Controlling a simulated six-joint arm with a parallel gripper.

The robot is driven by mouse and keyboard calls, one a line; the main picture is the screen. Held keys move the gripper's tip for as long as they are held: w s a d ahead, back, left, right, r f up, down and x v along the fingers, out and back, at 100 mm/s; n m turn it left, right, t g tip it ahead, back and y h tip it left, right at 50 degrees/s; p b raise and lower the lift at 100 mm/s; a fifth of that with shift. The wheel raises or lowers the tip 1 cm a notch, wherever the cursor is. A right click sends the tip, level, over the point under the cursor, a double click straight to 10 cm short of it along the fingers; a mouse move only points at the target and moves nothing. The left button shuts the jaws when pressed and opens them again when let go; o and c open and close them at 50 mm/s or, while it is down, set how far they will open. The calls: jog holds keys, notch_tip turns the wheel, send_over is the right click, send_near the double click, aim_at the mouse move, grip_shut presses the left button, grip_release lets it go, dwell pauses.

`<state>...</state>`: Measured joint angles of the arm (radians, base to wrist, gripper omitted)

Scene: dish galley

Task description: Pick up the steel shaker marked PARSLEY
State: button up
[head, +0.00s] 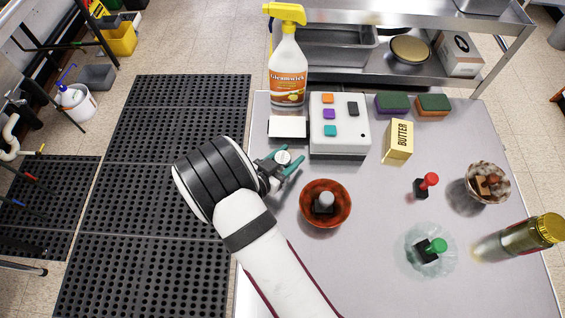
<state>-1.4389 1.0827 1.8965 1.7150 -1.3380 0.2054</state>
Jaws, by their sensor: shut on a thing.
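My gripper (285,167), with teal fingers, is at the left part of the grey table, just below the white box. It is shut on a small round silvery thing, seen from above, that looks like the steel shaker (283,157). One finger is on each side of it. No PARSLEY marking can be read from here, and its lower part is hidden. I cannot tell whether it touches the table.
A red-brown bowl (305,212) stands close to the right of my gripper. A white box with coloured blocks (353,133) and a spray bottle (288,68) are behind. A butter box (398,140), stamps, bowls and a gold-capped jar (510,240) are to the right. The front middle is clear.

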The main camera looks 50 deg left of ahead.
grip_shut()
jog(key=shift+r, duration=0.1)
